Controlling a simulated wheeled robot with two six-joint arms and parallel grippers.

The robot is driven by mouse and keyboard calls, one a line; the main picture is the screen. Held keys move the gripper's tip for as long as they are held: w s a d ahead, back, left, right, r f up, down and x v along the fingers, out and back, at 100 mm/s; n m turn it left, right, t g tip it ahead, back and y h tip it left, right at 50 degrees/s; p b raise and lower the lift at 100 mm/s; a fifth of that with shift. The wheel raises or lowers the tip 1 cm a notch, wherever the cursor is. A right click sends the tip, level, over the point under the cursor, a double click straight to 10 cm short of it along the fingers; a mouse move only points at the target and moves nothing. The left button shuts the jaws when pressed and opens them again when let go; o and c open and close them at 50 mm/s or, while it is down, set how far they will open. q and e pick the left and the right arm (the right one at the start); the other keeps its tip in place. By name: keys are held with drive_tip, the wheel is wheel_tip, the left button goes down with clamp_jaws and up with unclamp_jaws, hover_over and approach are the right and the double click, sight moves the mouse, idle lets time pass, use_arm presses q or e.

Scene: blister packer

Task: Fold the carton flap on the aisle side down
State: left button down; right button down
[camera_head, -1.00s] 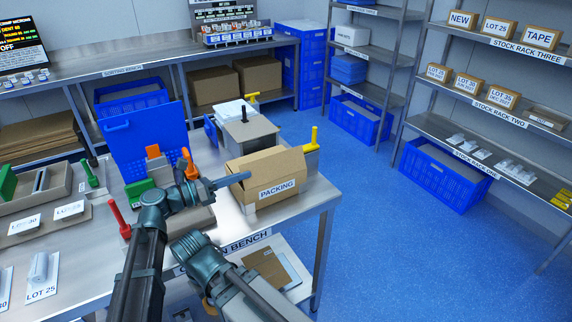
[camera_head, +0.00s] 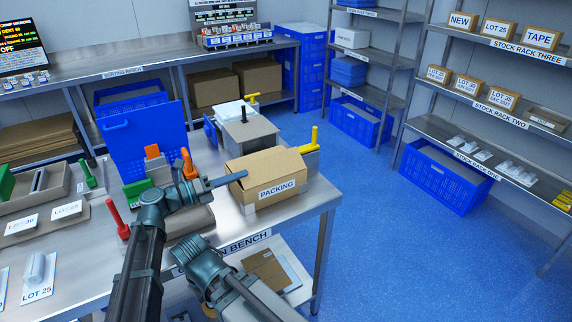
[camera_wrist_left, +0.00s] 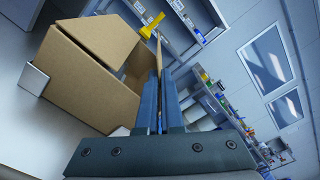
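The brown carton (camera_head: 255,183) with a PACKING label stands on the steel bench at its right end. In the head view its upper panels form a low sloping top. In the left wrist view the carton (camera_wrist_left: 85,75) shows a raised panel (camera_wrist_left: 103,35) and an open gap into its inside. My left gripper (camera_head: 242,177) is at the carton's left side, fingers together. In the wrist view its fingers (camera_wrist_left: 158,80) point past the carton, with a thin brown edge by their tips. I cannot tell whether they touch that edge. My right gripper is not visible.
A grey box machine with a black knob (camera_head: 245,130) and yellow handles (camera_head: 312,140) stand behind the carton. A blue perforated panel (camera_head: 145,145), an orange handle (camera_head: 188,163) and a red handle (camera_head: 117,218) are left.

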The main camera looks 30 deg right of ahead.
use_arm(q)
drive_tip(key=c, duration=1)
unclamp_jaws()
drive_tip(key=shift+c, duration=0.2)
drive_tip(key=a, duration=0.6)
drive_tip(key=shift+s+a, duration=0.15)
drive_tip(key=shift+a, duration=0.25)
drive_tip(key=shift+a+r, duration=0.1)
